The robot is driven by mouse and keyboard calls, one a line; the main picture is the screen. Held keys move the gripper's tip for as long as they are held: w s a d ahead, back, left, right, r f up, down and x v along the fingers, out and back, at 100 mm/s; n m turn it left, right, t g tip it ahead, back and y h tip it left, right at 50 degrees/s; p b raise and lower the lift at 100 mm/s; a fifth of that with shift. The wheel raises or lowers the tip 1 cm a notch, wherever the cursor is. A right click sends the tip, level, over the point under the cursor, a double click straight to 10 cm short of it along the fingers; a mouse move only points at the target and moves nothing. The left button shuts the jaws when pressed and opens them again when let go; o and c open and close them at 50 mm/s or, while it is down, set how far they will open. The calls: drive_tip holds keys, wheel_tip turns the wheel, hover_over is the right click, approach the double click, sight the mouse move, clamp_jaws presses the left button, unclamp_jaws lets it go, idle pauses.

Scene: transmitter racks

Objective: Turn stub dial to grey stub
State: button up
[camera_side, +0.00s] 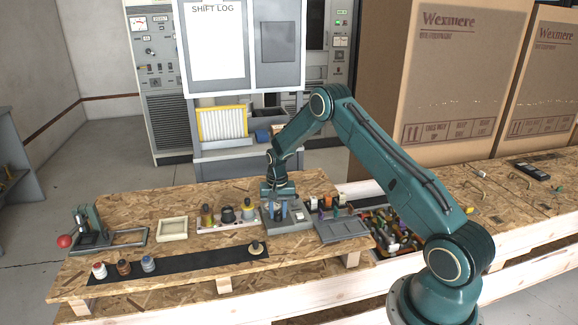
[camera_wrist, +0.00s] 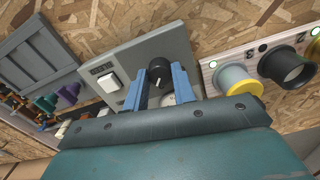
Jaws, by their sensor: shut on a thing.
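My gripper (camera_side: 276,198) is above a grey control box (camera_side: 297,219) on the wooden bench. In the wrist view, its two blue fingers (camera_wrist: 160,68) are closed around a black round dial (camera_wrist: 159,71) on the face of the box (camera_wrist: 162,45). The dial has a small white pointer mark. A white rocker switch (camera_wrist: 108,82) is beside the dial. The fingers and wrist hide part of the box face around the dial. I cannot make out coloured stub marks at the dial or tell which position it points to.
A red-knobbed press (camera_side: 90,228) stands far left.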

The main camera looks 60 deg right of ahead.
sight(278, 214)
drive_tip(key=m, duration=0.4)
idle(0.5)
drive_tip(key=o, duration=1)
drive_tip(key=shift+r, duration=0.1)
wheel_tip(278, 214, up, 14)
drive_tip(key=shift+f, duration=0.2)
